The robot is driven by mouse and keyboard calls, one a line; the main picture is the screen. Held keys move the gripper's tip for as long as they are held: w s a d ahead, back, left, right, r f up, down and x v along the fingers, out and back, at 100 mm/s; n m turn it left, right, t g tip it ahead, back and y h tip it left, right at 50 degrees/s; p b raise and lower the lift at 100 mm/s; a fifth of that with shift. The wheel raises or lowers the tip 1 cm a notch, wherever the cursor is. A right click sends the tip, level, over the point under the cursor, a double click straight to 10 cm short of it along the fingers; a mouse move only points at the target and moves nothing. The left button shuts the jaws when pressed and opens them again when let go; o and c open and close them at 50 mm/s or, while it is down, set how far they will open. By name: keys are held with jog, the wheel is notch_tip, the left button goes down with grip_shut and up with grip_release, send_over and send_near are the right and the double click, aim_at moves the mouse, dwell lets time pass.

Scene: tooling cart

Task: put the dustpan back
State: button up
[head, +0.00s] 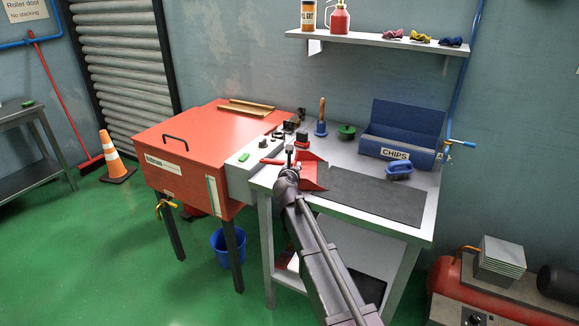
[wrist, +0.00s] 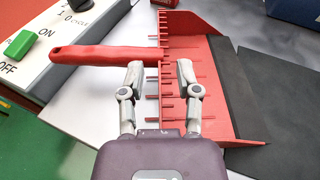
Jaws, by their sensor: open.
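The red dustpan (head: 314,176) lies on the light workbench, partly over a dark mat. In the wrist view, the dustpan (wrist: 212,90) has a toothed edge, and its red handle (wrist: 95,54) points left towards the machine's switch panel. My gripper (wrist: 159,68) is open and empty, with its fingertips on either side of the toothed edge, close to where the handle joins. I cannot tell whether the fingers touch it. In the head view my gripper (head: 290,160) is at the dustpan's left side, and my arm hides part of it.
A red machine (head: 205,140) with a switch panel adjoins the bench on the left. A blue CHIPS bin (head: 392,150), a blue-handled brush (head: 399,170) and a dark mat (head: 370,197) are to the right. Small tools stand behind. A wall shelf (head: 375,40) hangs above.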

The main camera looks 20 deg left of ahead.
jog(key=p+v, duration=0.2)
jog(key=v, duration=1)
jog(key=shift+r, duration=0.1)
dwell(0.4)
